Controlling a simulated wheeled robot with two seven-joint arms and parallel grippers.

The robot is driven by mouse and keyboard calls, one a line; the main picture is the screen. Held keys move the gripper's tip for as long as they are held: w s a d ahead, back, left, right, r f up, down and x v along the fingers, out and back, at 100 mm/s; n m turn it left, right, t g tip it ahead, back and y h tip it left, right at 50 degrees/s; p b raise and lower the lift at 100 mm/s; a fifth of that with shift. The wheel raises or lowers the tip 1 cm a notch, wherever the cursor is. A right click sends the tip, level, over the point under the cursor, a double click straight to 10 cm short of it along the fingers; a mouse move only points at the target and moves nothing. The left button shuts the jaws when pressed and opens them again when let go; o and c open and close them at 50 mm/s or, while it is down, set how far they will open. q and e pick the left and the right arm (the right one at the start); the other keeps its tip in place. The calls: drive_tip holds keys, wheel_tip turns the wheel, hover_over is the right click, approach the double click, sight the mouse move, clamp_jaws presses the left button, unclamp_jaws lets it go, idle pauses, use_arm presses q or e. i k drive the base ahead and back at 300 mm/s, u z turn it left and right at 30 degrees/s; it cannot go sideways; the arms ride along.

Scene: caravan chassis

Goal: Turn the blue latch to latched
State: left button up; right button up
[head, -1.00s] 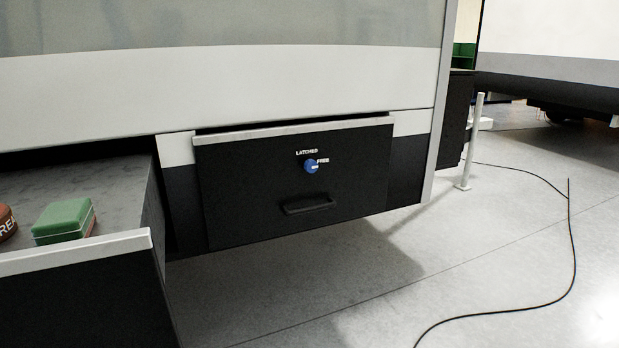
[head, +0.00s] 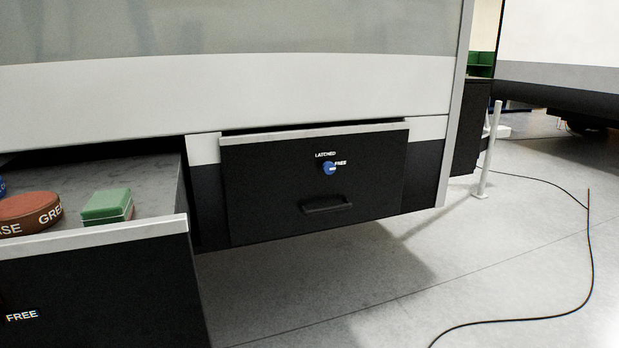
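The blue latch (head: 328,168) is a small round knob on the black front of a drawer (head: 260,195) in the caravan's side. Its white mark points right, toward the word FREE. The word LATCHED stands above the knob. A dark bar handle (head: 327,205) is below it. Neither of my grippers is in the head view.
An open drawer (head: 100,238) juts out at the left, holding a green box (head: 107,206) and a red-brown GREASE tin (head: 28,211). A white post (head: 488,150) stands at the right. A dark cable (head: 590,255) lies on the otherwise clear floor in front.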

sight(328, 168)
drive_tip(key=u, duration=0.45)
drive_tip(key=k, duration=1.05)
drive_tip(key=z, duration=0.65)
drive_tip(key=i, duration=1.7)
drive_tip(key=u, duration=0.7)
